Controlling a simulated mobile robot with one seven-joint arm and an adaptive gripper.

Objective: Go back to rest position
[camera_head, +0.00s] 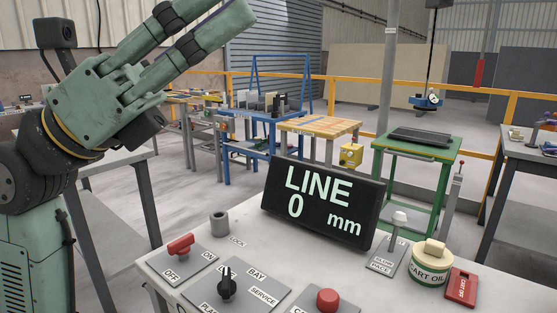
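My green arm with dark joints fills the left side of the head view. The display (323,207) stands on the slab (222,257) and reads "LINE 0 mm".
A green table (419,145) stands behind.

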